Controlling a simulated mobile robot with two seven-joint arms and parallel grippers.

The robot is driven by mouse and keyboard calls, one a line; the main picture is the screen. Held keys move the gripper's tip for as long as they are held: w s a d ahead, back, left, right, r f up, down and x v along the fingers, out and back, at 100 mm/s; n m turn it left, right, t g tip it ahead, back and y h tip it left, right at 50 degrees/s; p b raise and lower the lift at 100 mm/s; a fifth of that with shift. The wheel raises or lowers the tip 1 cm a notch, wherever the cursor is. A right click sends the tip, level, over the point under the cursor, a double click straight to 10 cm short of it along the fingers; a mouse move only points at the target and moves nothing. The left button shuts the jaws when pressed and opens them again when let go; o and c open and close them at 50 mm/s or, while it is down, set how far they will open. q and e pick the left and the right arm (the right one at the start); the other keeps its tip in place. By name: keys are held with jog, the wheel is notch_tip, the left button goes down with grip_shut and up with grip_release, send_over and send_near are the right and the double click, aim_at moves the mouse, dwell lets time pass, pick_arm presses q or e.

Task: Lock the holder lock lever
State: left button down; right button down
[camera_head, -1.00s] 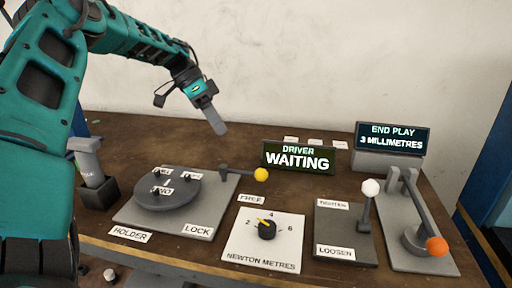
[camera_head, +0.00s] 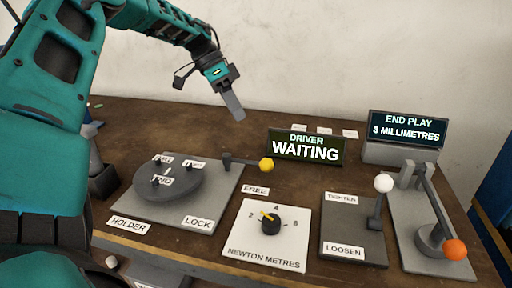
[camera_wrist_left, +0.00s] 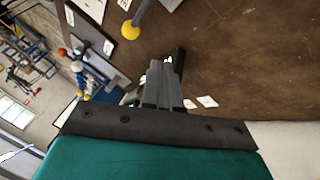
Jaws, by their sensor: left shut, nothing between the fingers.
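The holder lock lever is a dark arm with a yellow ball knob (camera_head: 266,165) at the right of the grey holder plate (camera_head: 205,200). It points right, toward the FREE label (camera_head: 256,190) and away from the LOCK label (camera_head: 198,223). The knob also shows near the top of the left wrist view (camera_wrist_left: 130,30). My left gripper (camera_head: 238,114) is shut and empty, above the table behind the knob and apart from it. Its fingers also show in the left wrist view (camera_wrist_left: 163,85). My right gripper is not in view.
A torque dial (camera_head: 270,223), a white-knobbed tighten/loosen lever (camera_head: 383,184) and an orange-knobbed lever (camera_head: 455,250) stand to the right. A DRIVER WAITING display (camera_head: 306,148) and an END PLAY display (camera_head: 405,130) stand behind. The table between gripper and lever is clear.

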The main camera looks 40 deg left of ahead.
aim_at(249, 162)
pick_arm(q)
jog(key=b+x, duration=0.1)
jog(key=x, duration=0.7)
jog(key=shift+s+d+r, duration=0.15)
jog(key=shift+s+d, duration=0.4)
jog(key=shift+d, duration=0.25)
jog(key=shift+s+d+f, duration=0.2)
jog(key=shift+s+d, duration=0.2)
jog(key=shift+d, duration=0.35)
